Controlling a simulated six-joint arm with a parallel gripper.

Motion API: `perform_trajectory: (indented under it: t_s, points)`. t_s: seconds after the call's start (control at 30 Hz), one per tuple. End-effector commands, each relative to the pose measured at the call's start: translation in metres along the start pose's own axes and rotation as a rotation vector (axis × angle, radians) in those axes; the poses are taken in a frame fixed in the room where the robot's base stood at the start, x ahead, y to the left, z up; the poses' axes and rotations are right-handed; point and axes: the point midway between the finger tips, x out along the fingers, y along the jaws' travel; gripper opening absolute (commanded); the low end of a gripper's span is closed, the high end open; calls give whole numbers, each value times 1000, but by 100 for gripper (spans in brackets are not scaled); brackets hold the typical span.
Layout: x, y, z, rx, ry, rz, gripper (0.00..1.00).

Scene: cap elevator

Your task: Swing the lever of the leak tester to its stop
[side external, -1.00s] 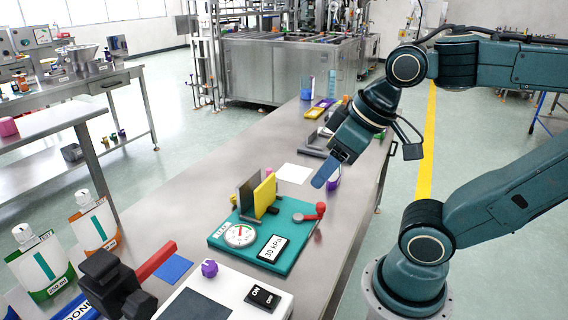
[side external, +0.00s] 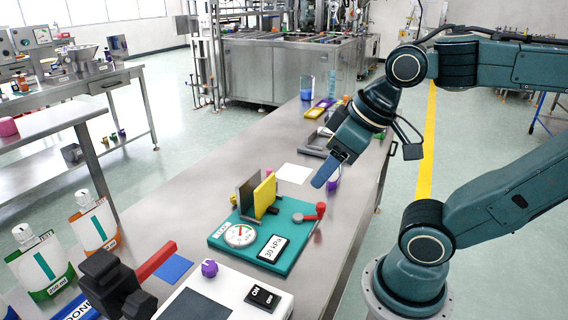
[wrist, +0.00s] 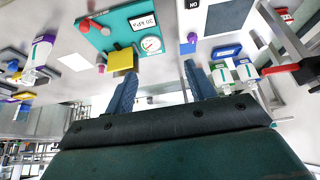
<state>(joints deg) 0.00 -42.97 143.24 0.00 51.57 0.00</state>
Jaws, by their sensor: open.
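The leak tester is a teal plate (side external: 222,240) on the steel bench, with a round gauge (side external: 240,235), a "30 kPa" label (side external: 272,248) and upright yellow and dark plates (side external: 264,196).
A white box with an ON switch (side external: 262,297) and purple knob (side external: 209,268) stands in front of the tester. A black device with a red arm (side external: 155,261) and pouches (side external: 95,222) are at the left. A white sheet (side external: 294,173) lies behind the tester.

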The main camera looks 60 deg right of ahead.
Motion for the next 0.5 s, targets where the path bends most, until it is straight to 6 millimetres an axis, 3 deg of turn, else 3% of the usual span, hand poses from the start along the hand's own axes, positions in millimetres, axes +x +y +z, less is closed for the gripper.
perform_trajectory:
  t_s: [0.27,0.33,0.5]
  points:
    - [0,0,0,0,0,0,55]
    - [0,0,0,0,0,0,47]
    - [2,3,-3,13,-11,7,47]
